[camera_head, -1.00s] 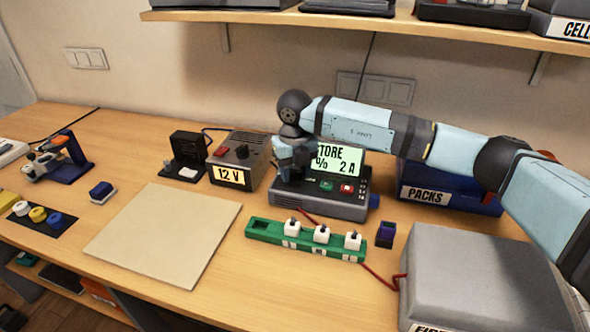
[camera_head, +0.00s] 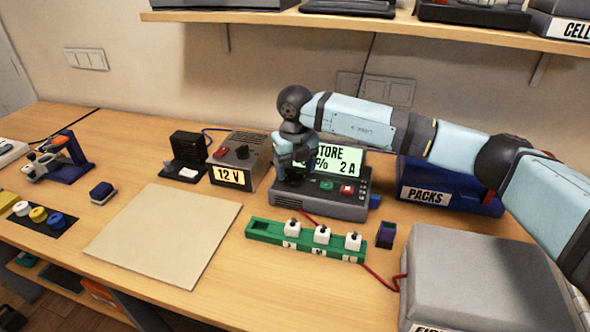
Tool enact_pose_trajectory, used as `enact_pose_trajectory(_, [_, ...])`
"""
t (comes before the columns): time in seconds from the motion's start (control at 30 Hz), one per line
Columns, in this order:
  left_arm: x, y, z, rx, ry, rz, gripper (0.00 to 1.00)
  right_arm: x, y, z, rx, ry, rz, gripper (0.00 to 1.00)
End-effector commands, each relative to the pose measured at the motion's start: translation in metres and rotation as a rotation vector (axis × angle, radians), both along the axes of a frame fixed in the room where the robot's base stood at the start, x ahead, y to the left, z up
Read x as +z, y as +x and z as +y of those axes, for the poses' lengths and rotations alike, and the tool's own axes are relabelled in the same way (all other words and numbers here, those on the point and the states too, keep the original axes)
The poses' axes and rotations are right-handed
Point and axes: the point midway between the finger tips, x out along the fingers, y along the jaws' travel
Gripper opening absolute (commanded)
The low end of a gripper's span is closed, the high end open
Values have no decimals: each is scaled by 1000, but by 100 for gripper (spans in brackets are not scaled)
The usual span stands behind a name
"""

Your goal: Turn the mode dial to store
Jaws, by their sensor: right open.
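The charger (camera_head: 345,208) is a dark grey box with a lit green screen (camera_head: 345,163) that reads STORE, a percent figure partly covered, and 2 A. A green button (camera_head: 326,187) and a red button (camera_head: 347,188) sit on its top panel. My right gripper (camera_head: 292,178) points down over the left end of this panel. It is open, and its fingertips are dark and hard to make out. The mode dial is not visible; my gripper covers that part of the panel. I cannot tell whether the fingers touch it. My left gripper is not in view.
A 12 V supply (camera_head: 238,160) stands close to the left of the charger. A green strip (camera_head: 270,235) with white plugs lies in front. A blue PACKS box (camera_head: 447,193) and a grey case (camera_head: 470,265) stand to the right. The beige mat (camera_head: 160,235) is bare.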

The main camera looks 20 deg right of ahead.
Motion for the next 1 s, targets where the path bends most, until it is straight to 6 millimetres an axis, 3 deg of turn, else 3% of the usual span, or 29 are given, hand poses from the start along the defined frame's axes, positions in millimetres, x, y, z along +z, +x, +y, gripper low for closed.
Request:
enact_pose_trajectory(0.5, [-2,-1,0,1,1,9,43,108,1,0,0,2,-5,67])
enact_pose_trajectory(0.7, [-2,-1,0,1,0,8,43,126,0,0,0,2,-2,67])
enact_pose_trajectory(1.0, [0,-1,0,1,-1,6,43,129,0,0,0,2,-2,67])
